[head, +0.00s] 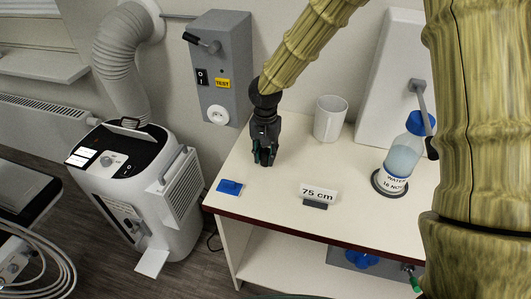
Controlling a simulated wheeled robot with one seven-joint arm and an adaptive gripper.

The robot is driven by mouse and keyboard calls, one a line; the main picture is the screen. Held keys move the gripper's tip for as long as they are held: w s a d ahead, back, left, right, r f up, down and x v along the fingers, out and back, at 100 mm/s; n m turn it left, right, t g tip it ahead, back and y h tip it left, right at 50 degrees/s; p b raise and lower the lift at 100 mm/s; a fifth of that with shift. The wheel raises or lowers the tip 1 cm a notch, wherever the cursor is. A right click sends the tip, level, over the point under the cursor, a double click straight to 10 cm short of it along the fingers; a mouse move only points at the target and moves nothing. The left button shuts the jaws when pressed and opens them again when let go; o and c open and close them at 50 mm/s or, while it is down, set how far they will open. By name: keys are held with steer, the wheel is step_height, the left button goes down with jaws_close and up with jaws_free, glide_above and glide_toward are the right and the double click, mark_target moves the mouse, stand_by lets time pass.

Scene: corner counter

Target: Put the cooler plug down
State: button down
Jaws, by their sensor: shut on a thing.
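My gripper (264,158) points down over the left part of the white counter (268,205), in front of the wall. It is shut on the cooler plug, which is dark and mostly hidden between the fingers. I cannot tell whether the plug touches the counter top. The white cooler (150,200) with a black top stands on the floor left of the counter. A piece of dark cord shows low between the cooler and the counter. The round white socket (217,115) on the grey wall box (225,55) has nothing in it.
A white mug (330,118) stands right of my gripper. A "75 cm" sign (318,194) stands at the front edge. A water bottle (402,160) stands at the right. Bare counter lies between these things.

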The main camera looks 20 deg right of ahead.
mark_target(265, 150)
steer(key=shift+f, duration=0.2)
steer(key=c, duration=1.1)
jaws_free()
steer(key=shift+c, duration=0.2)
steer(key=shift+r, duration=0.15)
step_height(265, 150, up, 12)
steer(key=b, duration=0.2)
steer(key=shift+r, duration=0.2)
